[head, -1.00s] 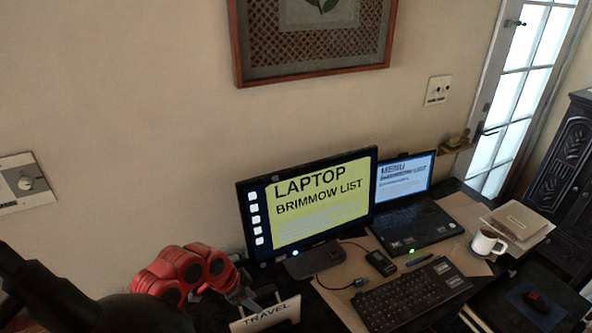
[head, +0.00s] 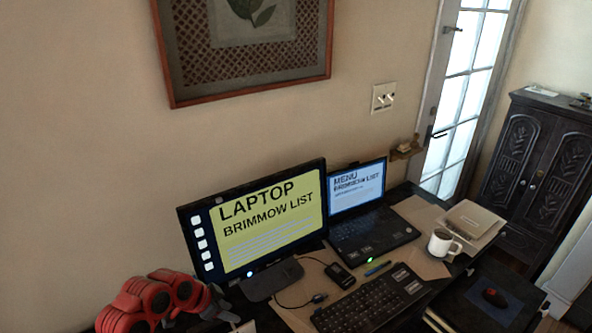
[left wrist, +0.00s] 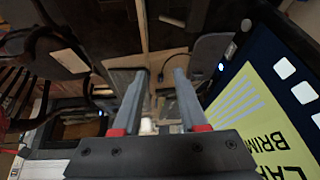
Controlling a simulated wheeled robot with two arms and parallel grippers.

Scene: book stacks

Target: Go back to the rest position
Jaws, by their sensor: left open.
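My left gripper (head: 222,306) is low at the left in the head view, at the end of my red and black arm, in front of the monitor (head: 258,220). In the left wrist view the left gripper (left wrist: 160,75) has its two grey fingers apart, with nothing held between them. The monitor's yellow screen (left wrist: 262,120) is close on the right side of that view. My right gripper is not in view.
A dark carved cabinet (head: 535,165) stands at the right, near a glazed door (head: 462,105). A framed picture (head: 245,50) hangs above.

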